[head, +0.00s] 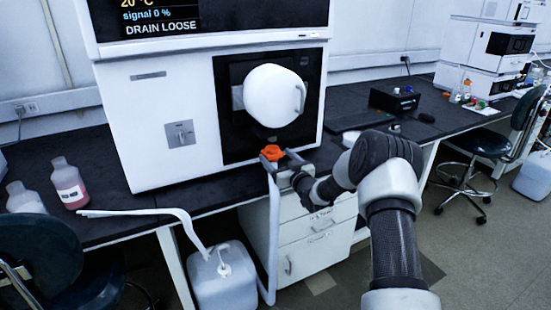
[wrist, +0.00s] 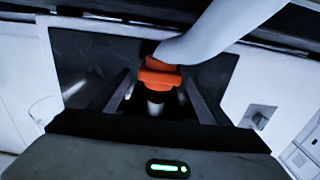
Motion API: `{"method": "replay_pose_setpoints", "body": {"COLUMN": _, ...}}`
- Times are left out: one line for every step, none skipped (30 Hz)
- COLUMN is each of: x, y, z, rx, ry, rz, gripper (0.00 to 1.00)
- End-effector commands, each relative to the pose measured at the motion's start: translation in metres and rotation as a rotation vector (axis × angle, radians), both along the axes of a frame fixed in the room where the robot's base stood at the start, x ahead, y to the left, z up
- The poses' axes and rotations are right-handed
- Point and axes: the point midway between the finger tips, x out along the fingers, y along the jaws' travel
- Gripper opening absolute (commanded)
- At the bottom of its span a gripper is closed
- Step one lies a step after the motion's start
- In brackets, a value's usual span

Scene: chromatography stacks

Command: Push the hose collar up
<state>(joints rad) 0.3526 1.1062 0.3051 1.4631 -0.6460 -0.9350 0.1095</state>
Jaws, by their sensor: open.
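The orange hose collar (head: 272,153) is at the instrument's lower front edge, at the top of a pale grey hose (head: 273,220) that hangs toward the floor. My gripper (head: 283,161) is at the collar, coming from the right. In the wrist view, the collar (wrist: 158,76) lies between the tips of my gripper's two open fingers (wrist: 160,82), with dark gaps at its sides. I cannot tell whether a finger touches it. The hose (wrist: 215,32) runs from the collar to the upper right there, and a short white stub (wrist: 155,106) shows on its other side.
The white instrument (head: 160,120) stands on the black bench, its screen (head: 160,18) reading "DRAIN LOOSE". A drawer unit (head: 315,235) and a jug (head: 222,285) are below. Bottles (head: 68,183) stand at left. Chairs (head: 40,225) flank the bench. Floor at the lower right is clear.

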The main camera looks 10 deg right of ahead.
Motion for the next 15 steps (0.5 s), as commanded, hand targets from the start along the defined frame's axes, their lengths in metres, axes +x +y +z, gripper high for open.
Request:
{"method": "replay_pose_setpoints", "body": {"x": 0.006, "y": 0.002, "z": -0.001, "rx": -0.001, "ry": -0.001, "rz": 0.0, "gripper": 0.72}}
{"method": "replay_pose_setpoints", "body": {"x": 0.008, "y": 0.003, "z": 0.0, "rx": -0.001, "ry": -0.001, "rz": 0.0, "gripper": 0.72}}
{"method": "replay_pose_setpoints", "body": {"x": 0.011, "y": 0.004, "z": 0.0, "rx": -0.001, "ry": -0.001, "rz": 0.0, "gripper": 0.72}}
{"method": "replay_pose_setpoints", "body": {"x": 0.012, "y": 0.004, "z": 0.0, "rx": -0.001, "ry": 0.0, "rz": 0.0, "gripper": 0.72}}
{"method": "replay_pose_setpoints", "body": {"x": 0.013, "y": 0.005, "z": 0.0, "rx": 0.0, "ry": 0.0, "rz": 0.0, "gripper": 0.72}}
{"method": "replay_pose_setpoints", "body": {"x": 0.014, "y": 0.005, "z": 0.0, "rx": 0.0, "ry": 0.001, "rz": 0.0, "gripper": 0.72}}
{"method": "replay_pose_setpoints", "body": {"x": 0.015, "y": 0.005, "z": 0.0, "rx": 0.0, "ry": 0.001, "rz": 0.0, "gripper": 0.72}}
{"method": "replay_pose_setpoints", "body": {"x": 0.015, "y": 0.005, "z": 0.0, "rx": 0.0, "ry": 0.001, "rz": 0.0, "gripper": 0.72}}
{"method": "replay_pose_setpoints", "body": {"x": 0.016, "y": 0.005, "z": 0.0, "rx": 0.0, "ry": 0.001, "rz": 0.0, "gripper": 0.72}}
{"method": "replay_pose_setpoints", "body": {"x": 0.016, "y": 0.005, "z": 0.0, "rx": 0.0, "ry": 0.001, "rz": 0.0, "gripper": 0.72}}
{"method": "replay_pose_setpoints", "body": {"x": 0.016, "y": 0.005, "z": 0.0, "rx": 0.0, "ry": 0.001, "rz": 0.0, "gripper": 0.72}}
{"method": "replay_pose_setpoints", "body": {"x": 0.016, "y": 0.005, "z": 0.0, "rx": 0.0, "ry": 0.001, "rz": 0.0, "gripper": 0.72}}
{"method": "replay_pose_setpoints", "body": {"x": 0.015, "y": 0.005, "z": 0.0, "rx": 0.0, "ry": 0.001, "rz": 0.0, "gripper": 0.72}}
{"method": "replay_pose_setpoints", "body": {"x": 0.015, "y": 0.005, "z": 0.0, "rx": 0.0, "ry": 0.001, "rz": 0.0, "gripper": 0.72}}
{"method": "replay_pose_setpoints", "body": {"x": 0.015, "y": 0.005, "z": 0.0, "rx": 0.0, "ry": 0.001, "rz": 0.0, "gripper": 0.67}}
